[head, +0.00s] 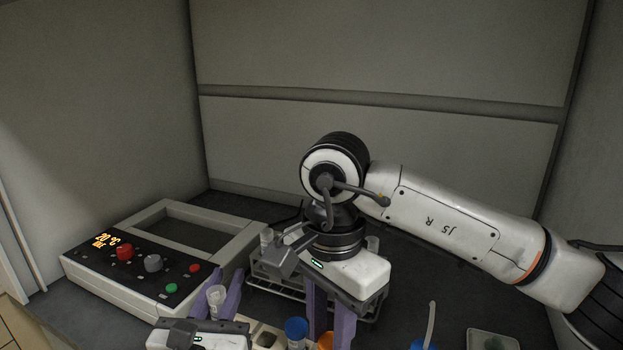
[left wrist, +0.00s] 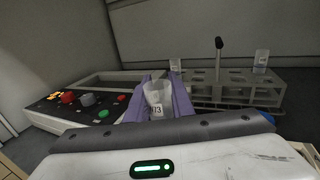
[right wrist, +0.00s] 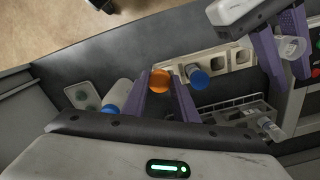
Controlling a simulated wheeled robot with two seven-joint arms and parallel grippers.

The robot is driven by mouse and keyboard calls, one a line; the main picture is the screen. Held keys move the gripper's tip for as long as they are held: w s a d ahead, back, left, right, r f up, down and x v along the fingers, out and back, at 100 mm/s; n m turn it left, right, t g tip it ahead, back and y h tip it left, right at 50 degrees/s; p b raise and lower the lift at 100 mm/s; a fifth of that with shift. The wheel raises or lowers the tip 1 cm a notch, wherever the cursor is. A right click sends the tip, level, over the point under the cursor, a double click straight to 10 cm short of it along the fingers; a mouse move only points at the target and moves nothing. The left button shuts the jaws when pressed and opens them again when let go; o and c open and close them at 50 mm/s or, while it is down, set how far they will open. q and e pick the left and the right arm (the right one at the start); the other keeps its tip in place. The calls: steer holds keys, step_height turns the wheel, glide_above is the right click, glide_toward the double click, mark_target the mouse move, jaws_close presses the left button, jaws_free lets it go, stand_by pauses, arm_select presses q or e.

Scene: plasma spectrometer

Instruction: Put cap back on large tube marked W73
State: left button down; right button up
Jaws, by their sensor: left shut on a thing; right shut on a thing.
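The large clear tube marked W73 (left wrist: 158,94) is held between the purple fingers of my left gripper (head: 217,296). It also shows in the head view (head: 215,294) and the right wrist view (right wrist: 291,47), and its top looks uncapped. My right gripper (right wrist: 163,79) is shut on an orange cap (right wrist: 160,81). In the head view the orange cap (head: 325,342) is partly cut off by the bottom edge. The right gripper is to the right of the tube, clearly apart from it.
A blue-capped tube (right wrist: 198,77) stands in a pale rack (right wrist: 239,56) close to the right gripper. A wire rack (head: 262,286) with clear tubes is behind. A control box (head: 140,287) is at left. A blue-topped bottle (right wrist: 118,93) and small tray (head: 492,341) are at right.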

arm_select(q)
steer(key=s+a+f, duration=0.1)
steer(key=s, duration=0.4)
steer(key=s+a+f, duration=0.2)
steer(key=s, duration=0.4)
steer(key=shift+a, duration=0.25)
steer(key=shift+d+f+h, duration=0.1)
steer(key=shift+h, duration=0.3)
steer(key=s+d+f+m+g+h, duration=0.2)
steer(key=d+m+g+h, duration=0.2)
steer(key=d+m+h, duration=0.4)
steer(key=d+h, duration=0.3)
steer(key=d, duration=0.4)
arm_select(e)
steer(key=s+a+r+n, duration=0.5)
steer(key=s+a, duration=0.1)
steer(key=a, duration=0.2)
steer(key=shift+s+a+r, duration=0.2)
steer(key=shift+r, duration=0.15)
